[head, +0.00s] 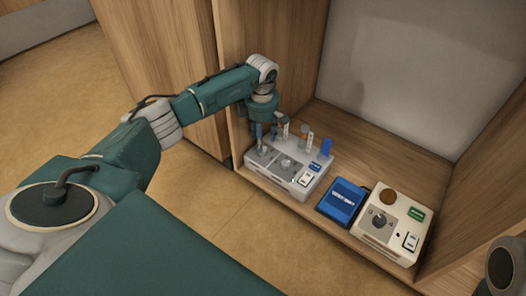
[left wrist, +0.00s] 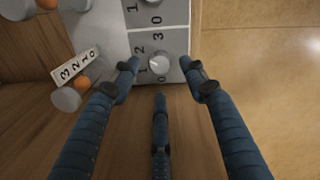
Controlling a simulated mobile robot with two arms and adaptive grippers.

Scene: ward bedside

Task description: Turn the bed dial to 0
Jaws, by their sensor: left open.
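A grey control box (head: 282,178) with two dials on top stands at the left end of the wooden shelf. I cannot read which dial is the bed's. My left gripper (head: 266,138) hangs over the left end of the grey box. In the left wrist view its fingers (left wrist: 160,84) are spread apart around the near side of this dial, with nothing between them. I cannot tell whether they touch it. My right gripper is not in view.
A blue box (head: 342,202) and a cream box (head: 391,228) with a dark dial (head: 379,220) stand to the right. Wooden walls enclose the shelf; the floor in front is clear.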

